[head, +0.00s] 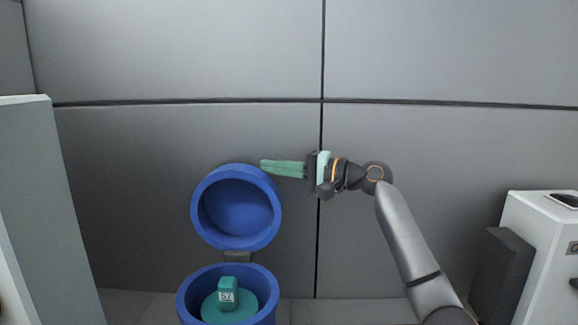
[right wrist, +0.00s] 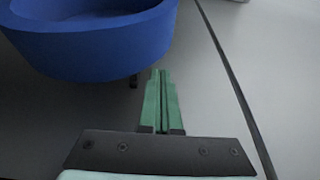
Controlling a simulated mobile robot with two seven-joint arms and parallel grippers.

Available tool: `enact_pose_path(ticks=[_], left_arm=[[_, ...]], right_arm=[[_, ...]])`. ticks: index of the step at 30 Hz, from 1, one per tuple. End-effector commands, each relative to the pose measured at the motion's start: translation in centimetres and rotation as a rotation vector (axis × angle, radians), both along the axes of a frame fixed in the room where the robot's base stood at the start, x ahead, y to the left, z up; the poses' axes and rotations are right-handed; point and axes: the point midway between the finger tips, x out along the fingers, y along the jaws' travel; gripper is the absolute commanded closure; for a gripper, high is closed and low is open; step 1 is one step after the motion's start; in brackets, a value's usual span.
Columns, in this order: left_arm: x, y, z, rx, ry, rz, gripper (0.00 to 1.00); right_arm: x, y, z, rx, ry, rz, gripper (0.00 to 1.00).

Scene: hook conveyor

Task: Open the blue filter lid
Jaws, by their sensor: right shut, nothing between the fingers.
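The blue filter lid (head: 237,243) stands raised on its hinge behind the blue filter body (head: 186,308), its hollow inside facing me. Inside the open body sits a teal filter piece (head: 228,288) with a labelled block handle. My right gripper (head: 264,167) points left, with its green fingers shut and empty at the lid's upper right rim. In the right wrist view the lid (right wrist: 105,50) fills the upper left, and the closed fingers (right wrist: 159,72) are beside it. I cannot tell whether they touch it. My left gripper is not in view.
A grey panel wall (head: 440,60) stands behind the filter. A pale upright panel (head: 40,210) is at the left. A white machine (head: 535,245) with a dark grey box (head: 503,275) stands at the right. The space between the filter and my right arm is clear.

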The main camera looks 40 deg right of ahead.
Motion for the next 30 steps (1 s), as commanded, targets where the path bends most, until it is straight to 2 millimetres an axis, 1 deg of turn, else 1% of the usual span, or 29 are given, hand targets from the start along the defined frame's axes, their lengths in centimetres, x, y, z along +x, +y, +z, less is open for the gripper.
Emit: enact_pose_path(ticks=[5,14,17,22,27,30], left_arm=[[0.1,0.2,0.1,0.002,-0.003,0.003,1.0],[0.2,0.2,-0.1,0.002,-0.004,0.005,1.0],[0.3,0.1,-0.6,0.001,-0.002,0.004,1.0],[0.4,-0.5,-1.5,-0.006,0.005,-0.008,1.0],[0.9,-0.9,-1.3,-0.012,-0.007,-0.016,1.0],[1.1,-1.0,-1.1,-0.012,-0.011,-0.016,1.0]], right_arm=[[0.3,0.2,0.0,0.0,-0.001,0.0,1.0],[0.1,0.4,0.0,-0.009,-0.011,0.001,1.0],[-0.7,1.0,0.0,-0.04,-0.05,0.002,1.0],[-2.7,2.5,0.5,-0.12,-0.158,0.003,1.0],[-4.1,3.6,0.9,-0.176,-0.231,0.002,1.0],[-4.3,3.7,1.0,-0.186,-0.245,0.001,1.0]])
